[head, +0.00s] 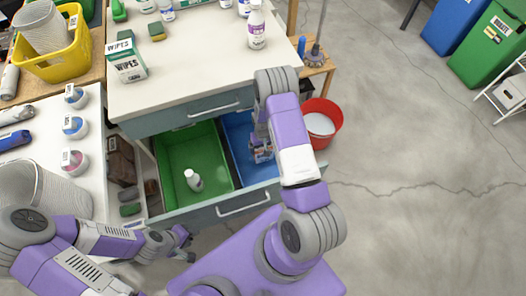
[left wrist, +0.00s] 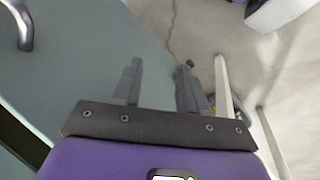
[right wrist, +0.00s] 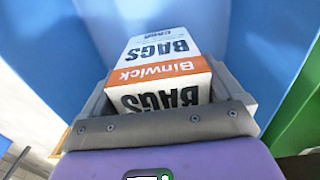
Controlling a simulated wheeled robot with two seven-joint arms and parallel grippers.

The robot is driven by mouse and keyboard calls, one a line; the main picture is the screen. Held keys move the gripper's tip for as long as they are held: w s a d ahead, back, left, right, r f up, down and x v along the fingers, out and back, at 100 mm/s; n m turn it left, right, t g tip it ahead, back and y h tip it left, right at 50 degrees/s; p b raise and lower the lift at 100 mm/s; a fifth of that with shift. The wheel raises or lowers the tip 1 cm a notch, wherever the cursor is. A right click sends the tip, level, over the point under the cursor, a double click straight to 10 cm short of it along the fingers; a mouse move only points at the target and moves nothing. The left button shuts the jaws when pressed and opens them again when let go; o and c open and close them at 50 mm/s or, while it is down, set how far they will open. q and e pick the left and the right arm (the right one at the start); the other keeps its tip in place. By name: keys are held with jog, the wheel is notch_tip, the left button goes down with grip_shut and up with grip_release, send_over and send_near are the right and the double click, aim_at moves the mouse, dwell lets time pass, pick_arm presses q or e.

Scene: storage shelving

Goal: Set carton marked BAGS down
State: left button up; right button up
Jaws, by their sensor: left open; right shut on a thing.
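The carton marked BAGS (right wrist: 158,62) is white with an orange band reading Binwick. In the right wrist view it sits between the fingers of my right gripper (right wrist: 165,95), which is shut on it, with blue walls around it. In the head view my right gripper (head: 262,150) reaches down into the blue bin (head: 236,128) on the right side of the open drawer, and the arm hides most of the carton. Whether the carton touches the bin floor cannot be told. My left gripper (head: 186,243) is open and empty by the drawer's front left; it also shows in the left wrist view (left wrist: 160,80).
The green bin (head: 210,150) fills the drawer's left side and holds a white bottle (head: 193,180). The drawer front (head: 215,209) has a metal handle. The countertop (head: 195,55) above holds a WIPES carton (head: 126,60) and bottles. A red bucket (head: 322,122) stands right of the drawer.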

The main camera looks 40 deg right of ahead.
notch_tip(320, 180, down, 3)
jog(key=shift+f+b, duration=0.15)
jog(key=shift+b, duration=0.35)
jog(key=shift+f, duration=0.15)
jog(key=o, duration=0.7)
jog(key=shift+o, duration=0.2)
jog(key=shift+r, duration=0.2)
